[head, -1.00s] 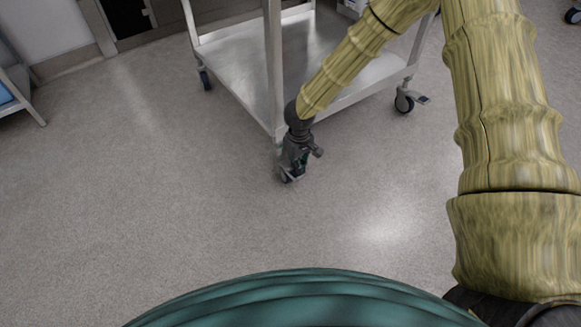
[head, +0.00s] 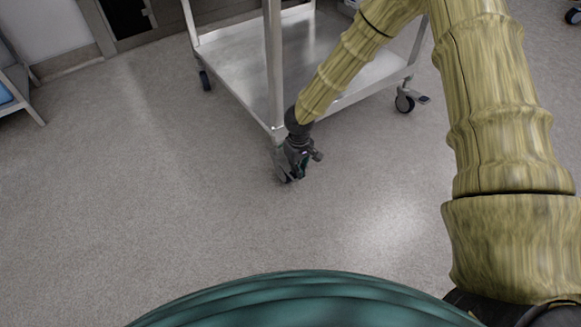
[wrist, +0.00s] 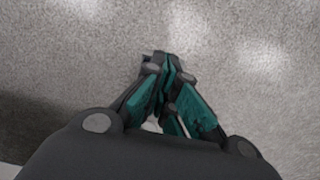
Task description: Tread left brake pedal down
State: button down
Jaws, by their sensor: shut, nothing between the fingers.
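A steel cart (head: 225,58) stands on casters at the top of the head view. My gripper (head: 293,176) points down at its near corner, in front of the near caster (head: 281,166). The gripper covers most of that caster, and the left brake pedal cannot be made out behind it. In the wrist view my gripper (wrist: 168,66) is shut with its fingertips together and nothing held. A small dark piece shows at the fingertips there; I cannot tell whether it is the pedal or whether they touch it.
The right caster (head: 404,103) has its own brake pedal (head: 423,99) sticking out to the right. A rear caster (head: 205,80) is at the left. The cart's upright post (head: 274,70) rises close to my arm. The grey floor (head: 150,190) in front is clear.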

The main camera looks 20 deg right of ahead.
jog(key=shift+f, duration=0.55)
notch_tip(320, 180, up, 8)
jog(key=p, duration=0.7)
dwell(0.4)
